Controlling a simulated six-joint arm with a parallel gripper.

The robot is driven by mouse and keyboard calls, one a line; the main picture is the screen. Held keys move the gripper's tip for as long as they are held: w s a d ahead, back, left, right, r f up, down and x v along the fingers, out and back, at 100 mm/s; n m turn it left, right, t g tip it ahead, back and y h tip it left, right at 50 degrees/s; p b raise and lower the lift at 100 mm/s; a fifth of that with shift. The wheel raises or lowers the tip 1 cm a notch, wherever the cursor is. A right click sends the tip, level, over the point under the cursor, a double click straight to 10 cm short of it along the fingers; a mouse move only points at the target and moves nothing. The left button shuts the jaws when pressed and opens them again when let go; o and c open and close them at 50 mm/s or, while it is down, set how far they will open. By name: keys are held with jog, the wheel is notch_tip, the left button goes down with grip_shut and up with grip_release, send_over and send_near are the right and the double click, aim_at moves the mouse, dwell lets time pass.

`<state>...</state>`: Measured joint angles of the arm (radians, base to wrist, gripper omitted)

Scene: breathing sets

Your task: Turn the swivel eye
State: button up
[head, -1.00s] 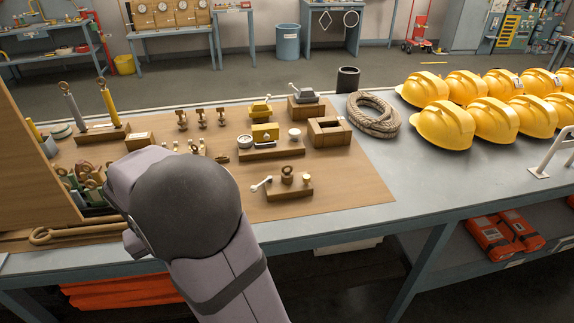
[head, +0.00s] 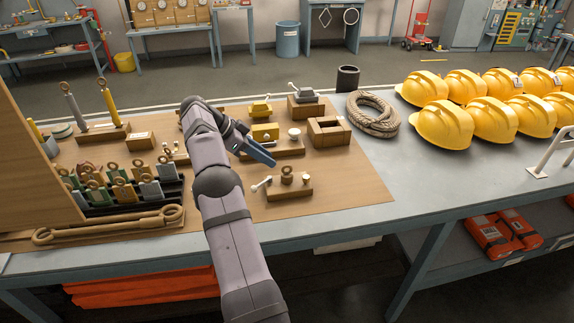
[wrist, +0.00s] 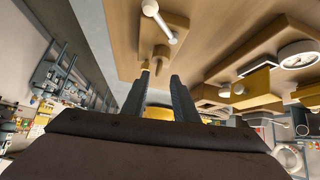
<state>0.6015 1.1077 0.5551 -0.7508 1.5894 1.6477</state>
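A small wooden block (head: 289,190) on the brown board carries a brass swivel eye (head: 287,174) in its middle, a silver-ended lever (head: 262,184) on the left and a small brass knob (head: 306,178) on the right. My gripper (head: 270,160) is just up and left of the eye in the head view, apart from it. In the wrist view my gripper (wrist: 155,85) has two dark fingers spread with a gap between them. The block (wrist: 172,35) and its white lever (wrist: 160,20) show beyond the fingertips, with the brown eye (wrist: 161,56) near the gap. Nothing is held.
Coiled rope (head: 373,114) and yellow helmets (head: 443,123) stand right. The board's front right is clear.

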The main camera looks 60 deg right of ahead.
aim_at(286, 165)
jog(key=shift+s+d+r+m, duration=0.1)
jog(key=shift+s+d+m, duration=0.55)
jog(key=shift+d+m, duration=0.05)
jog(key=p+x, duration=0.2)
jog(key=x, duration=0.4)
jog(key=shift+s+d, duration=0.1)
jog(key=shift+s+d+f, duration=0.2)
jog(key=shift+f, duration=0.2)
grip_shut()
